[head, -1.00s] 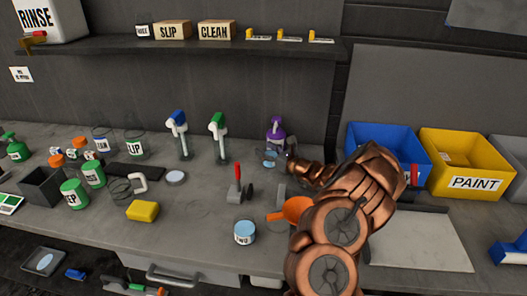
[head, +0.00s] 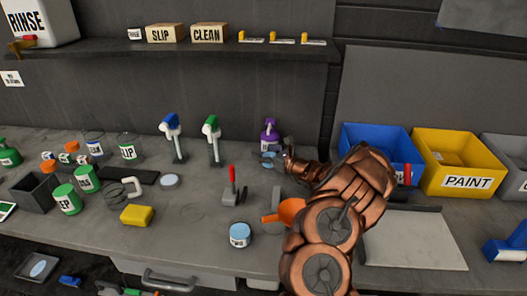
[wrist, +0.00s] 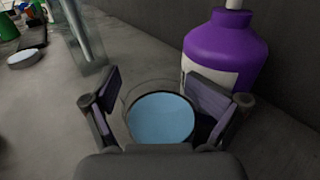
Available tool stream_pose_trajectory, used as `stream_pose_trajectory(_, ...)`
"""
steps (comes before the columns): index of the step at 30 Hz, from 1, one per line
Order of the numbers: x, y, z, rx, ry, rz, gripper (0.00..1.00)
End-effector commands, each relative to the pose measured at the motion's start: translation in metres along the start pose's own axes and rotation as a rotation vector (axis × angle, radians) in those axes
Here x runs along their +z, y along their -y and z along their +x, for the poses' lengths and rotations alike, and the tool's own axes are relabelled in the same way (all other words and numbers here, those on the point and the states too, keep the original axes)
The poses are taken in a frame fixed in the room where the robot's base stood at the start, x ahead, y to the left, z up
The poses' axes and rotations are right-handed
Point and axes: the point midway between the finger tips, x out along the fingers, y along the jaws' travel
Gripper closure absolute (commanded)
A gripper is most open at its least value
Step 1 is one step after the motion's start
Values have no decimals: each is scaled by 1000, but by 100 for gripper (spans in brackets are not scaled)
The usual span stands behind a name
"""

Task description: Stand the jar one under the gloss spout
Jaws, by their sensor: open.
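A clear jar with light blue contents (wrist: 160,118) stands upright on the bench between my fingers in the wrist view; no label shows, so I cannot confirm it is jar one. It also shows small in the head view (head: 267,165). My gripper (wrist: 165,98) is open around it, one finger on each side; contact is unclear. A purple bottle (wrist: 222,48) stands close behind the jar, and in the head view (head: 270,134) it has a purple pump top. Its label is unreadable, so I cannot tell whether this is the gloss spout.
A blue-lidded jar marked TWO (head: 240,236) stands near the front edge. A blue-headed dispenser (head: 171,125) and a green-headed dispenser (head: 212,127) stand left of the purple bottle. A red-handled tool (head: 232,180) stands in front. Blue (head: 350,138) and yellow (head: 437,150) bins are right.

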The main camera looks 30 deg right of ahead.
Motion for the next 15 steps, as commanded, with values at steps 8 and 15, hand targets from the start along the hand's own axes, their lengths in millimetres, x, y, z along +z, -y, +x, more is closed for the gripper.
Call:
stream_pose_trajectory(8,0,0,0,0,0,0,7)
stream_pose_trajectory(15,0,1,-12,-1,1,2,7)
